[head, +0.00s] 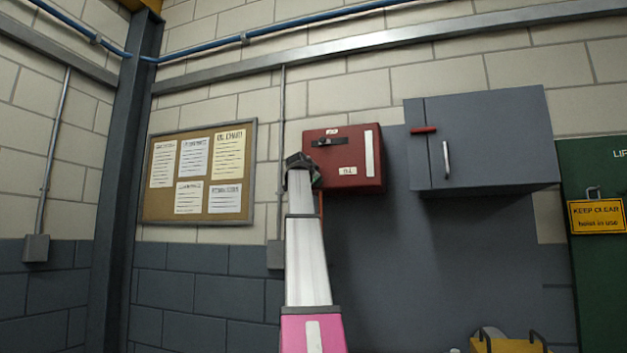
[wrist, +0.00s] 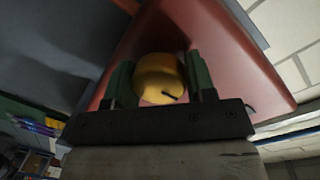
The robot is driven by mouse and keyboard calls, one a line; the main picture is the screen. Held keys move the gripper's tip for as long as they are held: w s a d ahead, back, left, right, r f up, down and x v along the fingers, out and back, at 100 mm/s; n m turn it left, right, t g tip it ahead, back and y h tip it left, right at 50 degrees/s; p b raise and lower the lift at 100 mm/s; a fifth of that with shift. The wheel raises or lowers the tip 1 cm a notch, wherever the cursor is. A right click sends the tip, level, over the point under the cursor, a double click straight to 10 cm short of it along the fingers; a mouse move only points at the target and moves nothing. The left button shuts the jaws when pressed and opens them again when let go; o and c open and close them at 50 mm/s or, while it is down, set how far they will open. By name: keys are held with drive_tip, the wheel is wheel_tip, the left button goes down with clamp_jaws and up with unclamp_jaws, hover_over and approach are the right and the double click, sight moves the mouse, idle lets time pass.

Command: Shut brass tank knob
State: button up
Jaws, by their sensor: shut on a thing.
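The brass knob (wrist: 160,77) shows in the wrist view as a round yellow piece on the underside of the red tank (wrist: 228,62). It has a dark slot or mark near its lower edge. My gripper (wrist: 158,82) has its two green fingers on either side of the knob and is shut on it. In the head view the red tank (head: 342,160) is a box on the wall with a black lever, a white strip and small labels. My gripper (head: 302,172) is at its lower left side there. The knob is hidden in the head view.
A grey cabinet (head: 482,140) with a handle and a red piece hangs right of the tank. A green door (head: 597,240) with a yellow sign (head: 596,215) is at far right. A yellow object (head: 508,345) stands low at right.

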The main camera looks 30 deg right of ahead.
drive_tip(key=shift+f, duration=0.1)
idle(0.5)
drive_tip(key=o, duration=0.9)
drive_tip(key=shift+s, duration=0.1)
drive_tip(key=v, duration=1)
drive_tip(key=shift+s+a, duration=0.25)
